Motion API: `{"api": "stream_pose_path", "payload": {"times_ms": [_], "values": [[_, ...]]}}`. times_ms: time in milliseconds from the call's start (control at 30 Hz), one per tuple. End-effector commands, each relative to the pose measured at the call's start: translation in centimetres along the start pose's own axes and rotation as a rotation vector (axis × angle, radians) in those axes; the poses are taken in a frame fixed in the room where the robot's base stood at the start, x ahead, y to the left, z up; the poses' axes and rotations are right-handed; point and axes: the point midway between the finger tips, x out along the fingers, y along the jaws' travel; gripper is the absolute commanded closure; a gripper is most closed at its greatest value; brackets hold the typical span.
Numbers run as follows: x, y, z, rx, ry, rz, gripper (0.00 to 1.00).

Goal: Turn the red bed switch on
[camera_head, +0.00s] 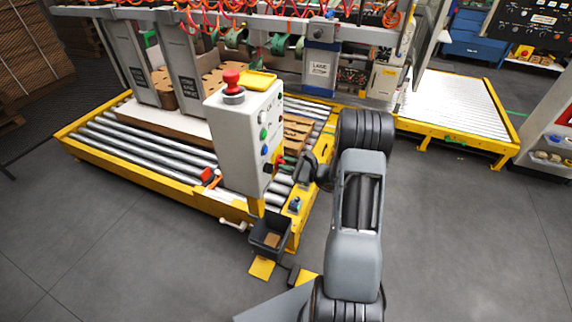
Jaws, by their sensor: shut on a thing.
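A pale grey control box (228,145) stands on a post at the front edge of the roller bed. Its right face carries a column of small coloured controls. The red bed switch (279,159) is low on that face, near its right edge, small and partly hidden. My gripper (287,164) reaches in from the right with its tips at the red switch, shut on it. The fingertips are small and dark, and I cannot tell which way the switch is turned.
The yellow-framed roller bed (130,160) lies behind. A dark bin (270,232) hangs below the box. Open grey floor (450,230) lies to the right.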

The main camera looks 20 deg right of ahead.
Motion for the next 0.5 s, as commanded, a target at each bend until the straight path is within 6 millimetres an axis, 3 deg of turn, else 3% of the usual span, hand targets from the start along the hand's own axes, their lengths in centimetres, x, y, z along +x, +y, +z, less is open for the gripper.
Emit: {"api": "stream_pose_path", "payload": {"times_ms": [500], "values": [[-0.01, -0.31, 0.06, 0.494, 0.0, 0.001, 1.0]]}}
